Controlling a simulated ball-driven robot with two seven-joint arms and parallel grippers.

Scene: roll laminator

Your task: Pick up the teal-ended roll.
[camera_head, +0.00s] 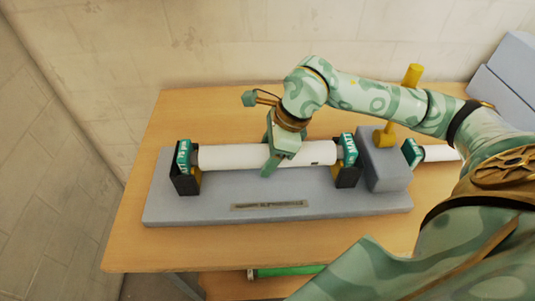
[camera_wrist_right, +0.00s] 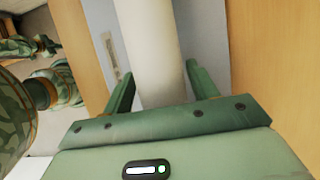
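A white roll with teal ends lies level on the grey laminator base (camera_head: 290,210). Its left teal end (camera_head: 183,155) and right teal end (camera_head: 348,148) sit at two dark holders. My right gripper (camera_head: 269,157) reaches down over the middle of this roll, one finger on its near side and one behind. In the right wrist view the white roll (camera_wrist_right: 152,50) runs between the two fingers, very close to both; contact is unclear. A second white roll (camera_head: 440,153) with a teal end (camera_head: 411,152) lies on the table at right, partly hidden by my arm. My left gripper is out of sight.
A grey block (camera_head: 388,168) with a yellow handle (camera_head: 412,75) stands at the laminator's right end. The wooden table (camera_head: 180,110) is clear behind and left of the laminator. Grey blocks (camera_head: 505,80) stand at the far right, near the wall.

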